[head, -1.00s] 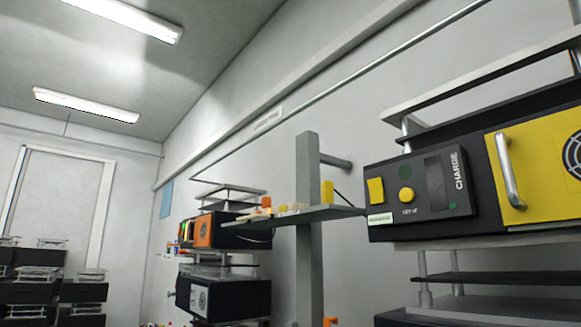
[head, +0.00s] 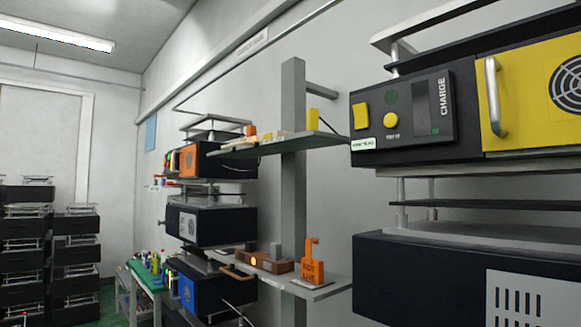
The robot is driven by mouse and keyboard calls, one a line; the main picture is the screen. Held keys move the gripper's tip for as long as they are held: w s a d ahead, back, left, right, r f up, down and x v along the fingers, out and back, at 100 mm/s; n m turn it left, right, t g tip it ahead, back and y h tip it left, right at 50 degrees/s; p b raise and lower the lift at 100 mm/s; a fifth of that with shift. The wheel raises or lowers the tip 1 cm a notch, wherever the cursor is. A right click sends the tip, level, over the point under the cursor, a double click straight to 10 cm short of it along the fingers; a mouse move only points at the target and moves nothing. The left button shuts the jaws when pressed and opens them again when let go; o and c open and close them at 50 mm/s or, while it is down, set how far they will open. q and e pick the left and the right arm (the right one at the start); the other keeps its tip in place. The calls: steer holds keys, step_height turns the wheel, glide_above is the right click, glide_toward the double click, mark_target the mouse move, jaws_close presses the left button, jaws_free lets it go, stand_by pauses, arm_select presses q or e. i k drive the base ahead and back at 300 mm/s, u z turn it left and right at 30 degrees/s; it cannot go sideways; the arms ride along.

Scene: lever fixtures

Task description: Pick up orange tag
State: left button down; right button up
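An orange tag (head: 312,265) with a hook-shaped top stands upright on a pale pad on the lower grey shelf, right of centre in the head view. Small dark lettering is on its front, too small to read. Neither of my grippers shows in the head view, so their state and their distance from the tag cannot be seen.
The lower shelf (head: 332,285) also holds a brown box (head: 264,262) with a lit spot. An upper shelf (head: 270,146) and a grey post (head: 293,190) stand nearby. Black charge units (head: 403,115) are at right; a black cabinet (head: 440,280) is below them.

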mark_target(311, 270)
steer(key=u, duration=1.15)
steer(key=i, duration=3.15)
steer(key=z, duration=2.4)
